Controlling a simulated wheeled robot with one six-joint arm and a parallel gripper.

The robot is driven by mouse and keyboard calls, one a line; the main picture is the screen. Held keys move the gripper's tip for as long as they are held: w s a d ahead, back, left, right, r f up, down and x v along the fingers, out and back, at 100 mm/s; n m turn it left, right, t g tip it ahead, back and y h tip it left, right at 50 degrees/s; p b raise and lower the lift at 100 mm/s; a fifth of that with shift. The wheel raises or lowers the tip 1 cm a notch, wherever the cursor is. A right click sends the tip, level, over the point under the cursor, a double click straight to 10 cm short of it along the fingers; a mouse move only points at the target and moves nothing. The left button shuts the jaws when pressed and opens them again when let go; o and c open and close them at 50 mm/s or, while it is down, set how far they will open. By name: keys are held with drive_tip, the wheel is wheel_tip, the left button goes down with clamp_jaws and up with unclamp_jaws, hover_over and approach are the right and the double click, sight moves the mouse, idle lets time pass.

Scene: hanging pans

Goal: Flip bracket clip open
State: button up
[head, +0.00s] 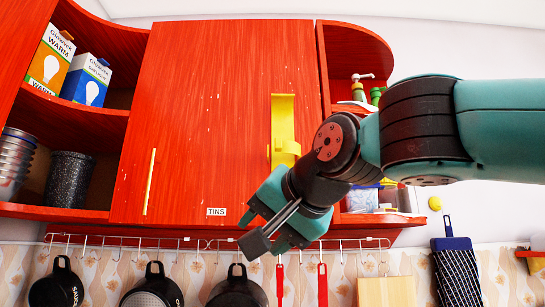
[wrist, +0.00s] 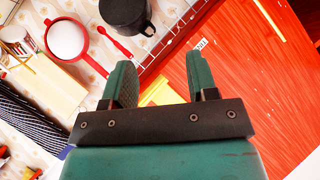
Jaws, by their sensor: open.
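A yellow bracket (head: 284,108) is fixed upright on the right part of the red cabinet door. It has a thicker yellow piece at its lower end, which looks like the clip (head: 285,150); I cannot tell whether the clip is open. My gripper (head: 264,232) is below the bracket, near the door's lower edge, apart from it and pointing down-left. In the wrist view the two teal fingers (wrist: 160,62) are spread with nothing gripped. A yellow patch (wrist: 157,92), perhaps the bracket, shows behind and between them. My wrist hides part of the area below the clip.
The red door (head: 210,120) has a yellow handle (head: 150,182) and a TINS label (head: 216,212). Below is a wire rail (head: 120,242) with hanging pans (head: 152,285) and utensils. Open shelves with boxes (head: 52,60) stand left; a curved shelf (head: 352,50) is right.

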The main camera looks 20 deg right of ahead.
drive_tip(key=s+d+r+m+t, duration=0.1)
drive_tip(key=d+r+m+t, duration=0.1)
drive_tip(key=r+m, duration=0.35)
drive_tip(key=s+d+r+m+t, duration=0.1)
drive_tip(key=d+r+m+t, duration=0.1)
drive_tip(key=r, duration=0.6)
drive_tip(key=m+t+h+p, duration=0.1)
drive_tip(key=m+h+p, duration=0.2)
drive_tip(key=m+p, duration=0.25)
approach(280, 142)
drive_tip(key=n, duration=0.1)
drive_tip(key=shift+y, duration=0.4)
drive_tip(key=w+p, duration=0.2)
drive_tip(key=w, duration=0.2)
drive_tip(key=w+p, duration=0.3)
drive_tip(key=w, duration=0.1)
drive_tip(key=w+p, duration=0.2)
drive_tip(key=w, duration=0.3)
drive_tip(key=shift+a+f, duration=0.2)
drive_tip(key=shift+a, duration=0.1)
drive_tip(key=shift+s, duration=0.1)
clamp_jaws()
